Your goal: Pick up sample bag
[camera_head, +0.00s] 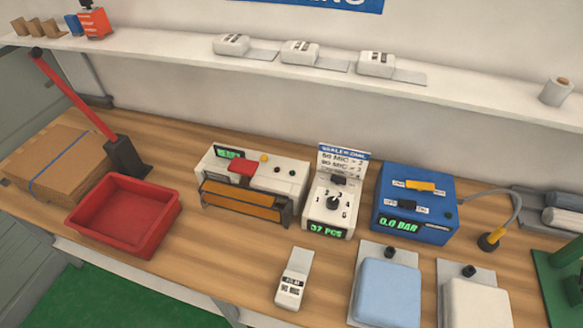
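A small white packet with a black-lettered label (293,278) lies near the front edge of the wooden bench, in the middle of the head view. A pale blue, pillow-like bag (388,290) lies on a grey-white plate to its right. A similar off-white bag (476,304) lies on a second plate further right, cut off by the bottom edge. No readable label says which of these is the sample bag. Neither of my grippers shows in this view.
A red tray (124,250) stands at the left beside stacked cardboard (60,167) and a red bar on a black block (125,158). A sealer (254,188), a dial box (331,204) and a blue pressure box (416,204) line the back. Bench around the small packet is clear.

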